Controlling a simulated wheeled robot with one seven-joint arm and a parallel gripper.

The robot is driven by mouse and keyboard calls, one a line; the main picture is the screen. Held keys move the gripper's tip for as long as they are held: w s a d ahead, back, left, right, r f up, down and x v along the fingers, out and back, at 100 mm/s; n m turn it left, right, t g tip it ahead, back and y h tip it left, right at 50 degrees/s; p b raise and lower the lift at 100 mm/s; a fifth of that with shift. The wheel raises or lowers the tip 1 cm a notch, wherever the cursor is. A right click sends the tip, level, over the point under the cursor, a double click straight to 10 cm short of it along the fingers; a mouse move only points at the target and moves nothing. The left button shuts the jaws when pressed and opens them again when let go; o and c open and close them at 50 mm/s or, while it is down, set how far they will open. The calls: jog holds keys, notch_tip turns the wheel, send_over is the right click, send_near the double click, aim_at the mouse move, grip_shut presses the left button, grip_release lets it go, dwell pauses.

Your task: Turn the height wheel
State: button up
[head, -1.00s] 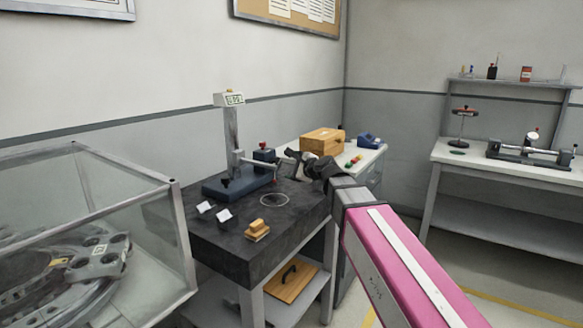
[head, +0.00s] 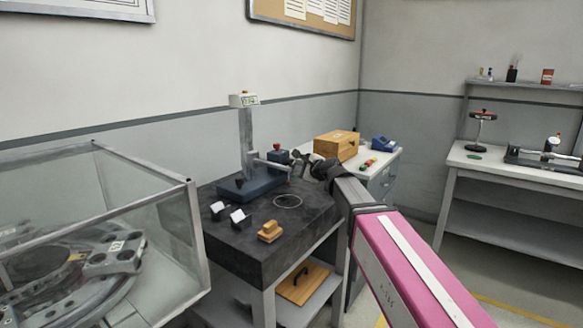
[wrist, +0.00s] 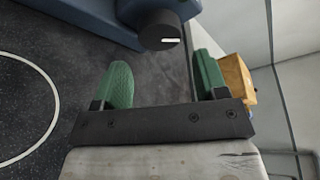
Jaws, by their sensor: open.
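The height gauge stands on the dark stone plate (head: 255,232), with a blue base (head: 245,190), an upright column (head: 246,135) and a small display (head: 243,100) on top. In the wrist view, a black round knob with a white mark, which looks like the height wheel (wrist: 158,30), sits on a blue body just beyond my fingertips. My gripper (wrist: 163,70) is open, with its two green fingers apart and nothing between them. The wheel is ahead of the gap, apparently not between the fingers. In the head view my gripper (head: 303,165) is right of the column, and the wheel cannot be made out.
A wooden box (head: 337,145) stands on the cabinet behind. A glass-walled case (head: 150,220) is at the left. Another bench (head: 470,165) is at the right.

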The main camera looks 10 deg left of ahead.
aim_at(292, 165)
jog(key=x, duration=0.7)
jog(key=shift+s, duration=0.1)
jog(key=shift+d, duration=0.1)
jog(key=c, duration=0.7)
jog(key=shift+o, duration=0.3)
jog(key=shift+n+t, duration=0.3)
jog(key=shift+n, duration=0.4)
